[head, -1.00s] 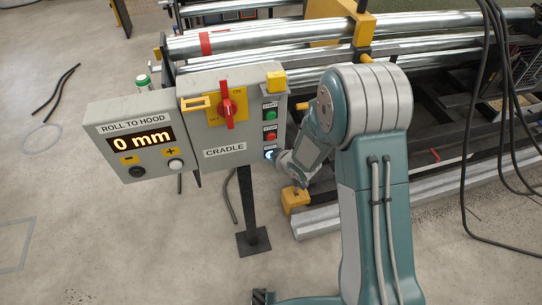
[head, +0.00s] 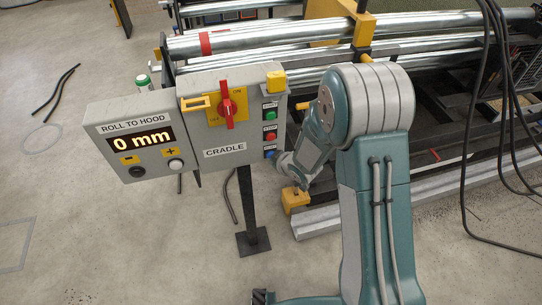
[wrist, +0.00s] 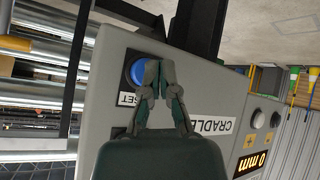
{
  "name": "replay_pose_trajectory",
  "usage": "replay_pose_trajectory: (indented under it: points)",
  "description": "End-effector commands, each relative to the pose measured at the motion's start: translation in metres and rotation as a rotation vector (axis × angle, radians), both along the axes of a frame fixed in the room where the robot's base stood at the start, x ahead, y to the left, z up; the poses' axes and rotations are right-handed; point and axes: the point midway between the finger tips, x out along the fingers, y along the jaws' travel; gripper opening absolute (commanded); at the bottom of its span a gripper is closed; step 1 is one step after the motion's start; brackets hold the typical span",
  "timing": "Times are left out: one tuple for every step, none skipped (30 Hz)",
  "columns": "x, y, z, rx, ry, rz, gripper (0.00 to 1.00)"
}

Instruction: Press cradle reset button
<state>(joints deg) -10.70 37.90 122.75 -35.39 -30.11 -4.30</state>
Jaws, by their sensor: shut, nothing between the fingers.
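The grey cradle control box (head: 205,133) stands on a post in the head view. Its blue reset button (head: 270,154) is lowest in a column below the green and red buttons. In the wrist view the same blue button (wrist: 136,66) shows large, with a partly hidden label ending in "SET". My gripper (wrist: 158,64) is shut and empty, its tips over the button's right edge in that view. Whether they touch it cannot be told. In the head view my gripper (head: 280,159) is right beside the button at the box's right edge.
Metal rollers (head: 270,43) lie behind. Cables (head: 490,100) hang at the right.

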Motion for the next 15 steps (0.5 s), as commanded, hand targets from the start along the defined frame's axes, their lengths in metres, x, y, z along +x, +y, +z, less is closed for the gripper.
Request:
replay_pose_trajectory:
  points:
    - [-0.003,-0.001,0.0,0.001,0.0,-0.001,0.0]
    - [-0.004,-0.001,0.0,0.001,0.001,-0.001,0.0]
    - [-0.005,-0.002,0.0,0.001,0.001,-0.001,0.0]
    - [-0.005,-0.002,0.0,0.001,0.0,-0.001,0.0]
    - [-0.005,-0.002,0.0,0.001,0.0,0.0,0.0]
    - [-0.005,-0.002,0.0,0.001,0.0,0.0,0.0]
    - [-0.005,-0.002,0.0,0.001,0.0,0.0,0.0]
    - [-0.005,-0.002,0.0,0.001,0.0,0.0,0.0]
    - [-0.005,-0.002,0.0,0.001,0.0,0.0,0.0]
    - [-0.005,-0.002,0.0,0.001,0.0,-0.001,0.0]
    - [-0.005,-0.002,0.0,0.001,0.0,-0.001,0.0]
    - [-0.006,-0.002,0.0,0.001,0.0,-0.001,0.0]
    - [-0.008,-0.002,0.0,0.001,0.0,-0.001,0.0]
    - [-0.009,-0.003,0.0,0.001,0.0,-0.001,0.0]
    - [-0.013,-0.004,0.0,0.0,0.0,0.0,0.0]
